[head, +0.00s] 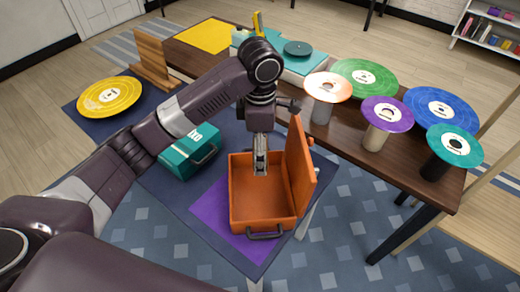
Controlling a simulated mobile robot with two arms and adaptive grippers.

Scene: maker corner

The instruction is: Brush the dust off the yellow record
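The yellow record (90,105) with a pale label is at the left in the head view, over a dark blue mat. Dust on it is too small to tell. My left gripper (260,168) points down at the open orange case (240,213); its tips are over or inside the case's opening. I cannot make out anything between its fingers. A small upright yellow thing (257,20) shows behind my arm near the turntable; I cannot tell what it is. No brush can be clearly made out. My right gripper is not in view.
A shut teal case (188,155) lies left of the orange case. A wooden rack (152,58) stands beside the yellow record. The brown table (345,140) holds a turntable (299,48) and several coloured records on stands. A yellow mat (204,36) lies at its far end.

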